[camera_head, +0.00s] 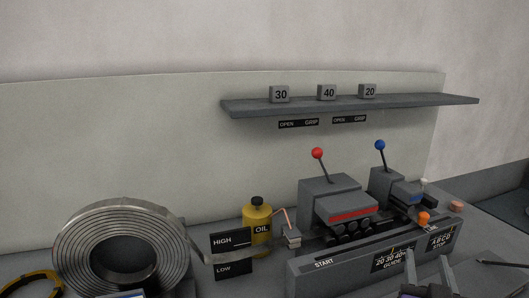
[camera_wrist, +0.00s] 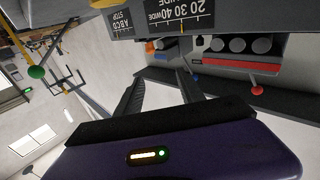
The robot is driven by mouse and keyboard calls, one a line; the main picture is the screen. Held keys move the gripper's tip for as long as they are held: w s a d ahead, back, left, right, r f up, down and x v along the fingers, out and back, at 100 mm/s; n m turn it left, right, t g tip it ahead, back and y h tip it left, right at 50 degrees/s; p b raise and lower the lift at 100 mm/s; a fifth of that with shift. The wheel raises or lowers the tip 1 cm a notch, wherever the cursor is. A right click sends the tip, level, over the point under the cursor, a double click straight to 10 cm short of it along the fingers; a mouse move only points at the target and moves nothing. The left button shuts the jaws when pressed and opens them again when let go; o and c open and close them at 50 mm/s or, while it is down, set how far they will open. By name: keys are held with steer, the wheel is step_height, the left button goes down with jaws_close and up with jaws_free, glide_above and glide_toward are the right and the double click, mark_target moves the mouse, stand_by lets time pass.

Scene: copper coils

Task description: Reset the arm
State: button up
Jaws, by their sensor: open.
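My gripper (camera_head: 428,264) shows at the bottom right of the head view, in front of the machine's guide panel. Its two grey fingers are apart, with nothing seen between them. In the wrist view my gripper (camera_wrist: 160,86) also has spread, empty fingers, and the machine (camera_wrist: 240,45) appears upside down beyond them. Most of my arm is out of view.
The grey machine (camera_head: 338,192) has a red-knobbed lever (camera_head: 317,153) and a blue-knobbed lever (camera_head: 380,145). A metal coil (camera_head: 75,245), a yellow oil can (camera_head: 257,216) and a HIGH/LOW sign (camera_head: 231,255) stand left. A shelf (camera_head: 400,102) holds numbered blocks.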

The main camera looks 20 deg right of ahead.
steer(key=s+a+f+n+t+y, duration=0.2)
steer(key=s+a+y, duration=0.15)
steer(key=a, duration=0.35)
steer(key=s+a+f+n+t+y, duration=0.2)
steer(key=s+a+f+n+y, duration=0.15)
steer(key=a, duration=0.35)
steer(key=s+a+f+n+g+y, duration=0.1)
steer(key=s+a+f+y, duration=0.1)
steer(key=s, duration=0.9)
steer(key=s+a+f+n+g+y+p, duration=0.1)
steer(key=s+a+f+g+y, duration=0.1)
steer(key=s+a, duration=0.5)
steer(key=s+f+y, duration=0.1)
steer(key=s+f, duration=0.1)
steer(key=s, duration=0.1)
steer(key=shift+s+f, duration=0.35)
steer(key=shift+s, duration=0.05)
stand_by(0.8)
